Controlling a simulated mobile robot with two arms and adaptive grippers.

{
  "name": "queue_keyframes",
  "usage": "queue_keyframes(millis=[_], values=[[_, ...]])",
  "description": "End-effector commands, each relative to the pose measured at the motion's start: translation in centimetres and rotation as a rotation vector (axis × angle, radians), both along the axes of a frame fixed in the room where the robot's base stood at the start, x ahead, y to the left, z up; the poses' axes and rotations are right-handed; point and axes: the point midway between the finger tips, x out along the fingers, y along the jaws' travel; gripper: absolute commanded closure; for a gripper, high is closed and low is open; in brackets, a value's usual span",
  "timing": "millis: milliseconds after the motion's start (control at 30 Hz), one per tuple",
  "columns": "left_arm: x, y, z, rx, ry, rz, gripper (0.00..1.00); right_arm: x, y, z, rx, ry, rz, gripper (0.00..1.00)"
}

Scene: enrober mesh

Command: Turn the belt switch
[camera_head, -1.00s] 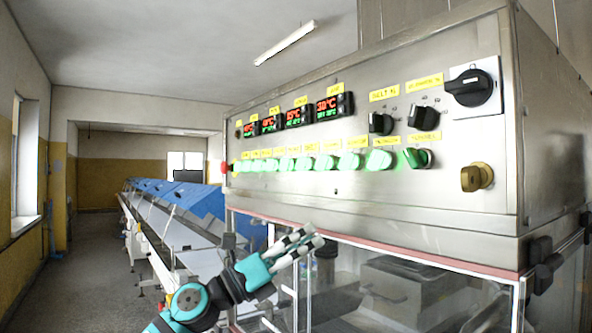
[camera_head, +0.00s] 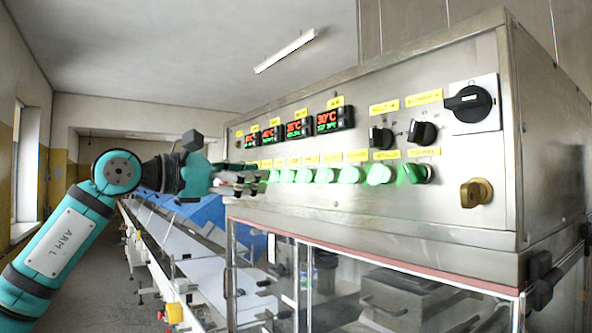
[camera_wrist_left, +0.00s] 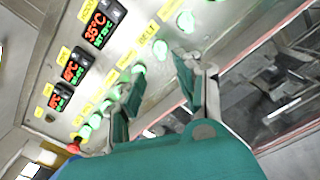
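The steel control panel (camera_head: 300,205) carries a row of green-lit switches (camera_head: 326,175) and, above them at the right, two black rotary knobs. The left black knob (camera_head: 381,137) sits under a yellow label that seems to read "BELT"; the small print is hard to read. The other black knob (camera_head: 422,131) is just right of it. My left gripper (camera_head: 250,182) is in front of the panel's left end, over the leftmost lit switches, and hides some of them. In the left wrist view its two fingers (camera_wrist_left: 157,92) are apart with nothing between them. My right gripper is not in view.
A large black main switch (camera_head: 468,104) and a brass key-like knob (camera_head: 476,193) are at the panel's right. Temperature displays (camera_head: 328,121) line the top. A red button (camera_wrist_left: 73,147) shows in the left wrist view. Glass doors (camera_head: 350,290) lie below the panel.

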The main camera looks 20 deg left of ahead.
Motion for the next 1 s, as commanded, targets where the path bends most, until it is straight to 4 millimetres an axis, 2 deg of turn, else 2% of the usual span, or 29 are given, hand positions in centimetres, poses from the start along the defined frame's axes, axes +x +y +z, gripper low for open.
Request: queue_keyframes(millis=[200, 433, 600, 900, 1000], values=[[4.0, -3.0, 0.3, -0.001, 0.002, -0.003, 0.65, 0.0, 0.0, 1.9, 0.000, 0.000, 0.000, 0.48], [7.0, -5.2, 0.2, -0.001, 0.002, -0.002, 0.65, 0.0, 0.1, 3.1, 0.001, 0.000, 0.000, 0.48], [8.0, -5.9, 0.1, -0.001, 0.000, 0.000, 0.65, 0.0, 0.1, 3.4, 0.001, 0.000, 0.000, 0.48], [8.2, -6.0, 0.0, -0.001, 0.000, 0.000, 0.65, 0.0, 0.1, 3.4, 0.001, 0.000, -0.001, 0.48], [8.2, -6.0, 0.0, -0.001, 0.000, 0.000, 0.77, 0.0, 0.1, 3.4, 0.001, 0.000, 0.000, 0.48]])
